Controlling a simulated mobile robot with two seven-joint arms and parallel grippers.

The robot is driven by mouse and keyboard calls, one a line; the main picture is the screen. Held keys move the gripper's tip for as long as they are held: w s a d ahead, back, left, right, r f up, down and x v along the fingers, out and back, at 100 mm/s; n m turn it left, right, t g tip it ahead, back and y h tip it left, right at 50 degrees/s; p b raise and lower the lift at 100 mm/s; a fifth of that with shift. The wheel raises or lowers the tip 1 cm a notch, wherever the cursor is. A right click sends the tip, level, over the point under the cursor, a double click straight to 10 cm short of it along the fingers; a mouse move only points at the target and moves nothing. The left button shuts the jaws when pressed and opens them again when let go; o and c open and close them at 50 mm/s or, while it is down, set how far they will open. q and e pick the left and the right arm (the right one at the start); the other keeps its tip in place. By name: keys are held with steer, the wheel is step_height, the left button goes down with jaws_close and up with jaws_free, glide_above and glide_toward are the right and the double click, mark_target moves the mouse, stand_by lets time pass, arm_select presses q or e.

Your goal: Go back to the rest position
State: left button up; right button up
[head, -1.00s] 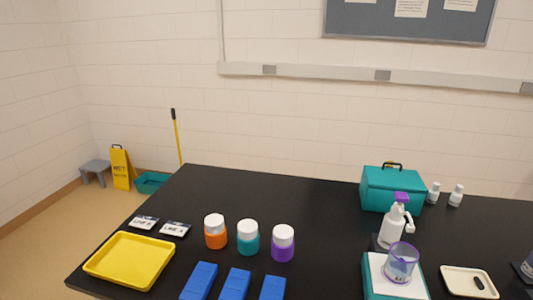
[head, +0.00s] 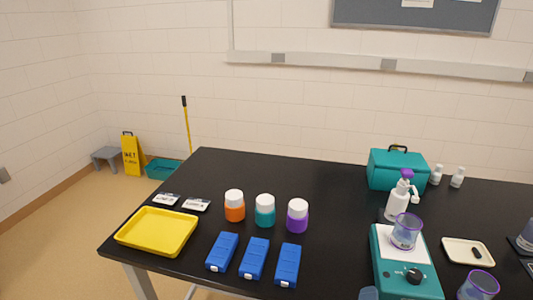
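Neither of my grippers shows in the head view. The black table (head: 330,190) carries a yellow tray (head: 157,231) at its left. An orange bottle (head: 235,206), a teal bottle (head: 265,211) and a purple bottle (head: 298,216), all with white caps, stand upright in a row. In front of them lie three blue blocks, the left (head: 222,252), the middle (head: 254,259) and the right (head: 287,265). A clear purple-rimmed beaker (head: 406,232) stands on a teal device with a white top and a black knob (head: 414,276).
A pump bottle (head: 398,203) stands behind the device, near a teal toolbox (head: 397,171) and two small white bottles. A white dish (head: 468,252) holds a dark item at the right. Another purple-rimmed beaker (head: 479,286) is at the bottom edge. A yellow wet-floor sign (head: 132,155) stands on the floor.

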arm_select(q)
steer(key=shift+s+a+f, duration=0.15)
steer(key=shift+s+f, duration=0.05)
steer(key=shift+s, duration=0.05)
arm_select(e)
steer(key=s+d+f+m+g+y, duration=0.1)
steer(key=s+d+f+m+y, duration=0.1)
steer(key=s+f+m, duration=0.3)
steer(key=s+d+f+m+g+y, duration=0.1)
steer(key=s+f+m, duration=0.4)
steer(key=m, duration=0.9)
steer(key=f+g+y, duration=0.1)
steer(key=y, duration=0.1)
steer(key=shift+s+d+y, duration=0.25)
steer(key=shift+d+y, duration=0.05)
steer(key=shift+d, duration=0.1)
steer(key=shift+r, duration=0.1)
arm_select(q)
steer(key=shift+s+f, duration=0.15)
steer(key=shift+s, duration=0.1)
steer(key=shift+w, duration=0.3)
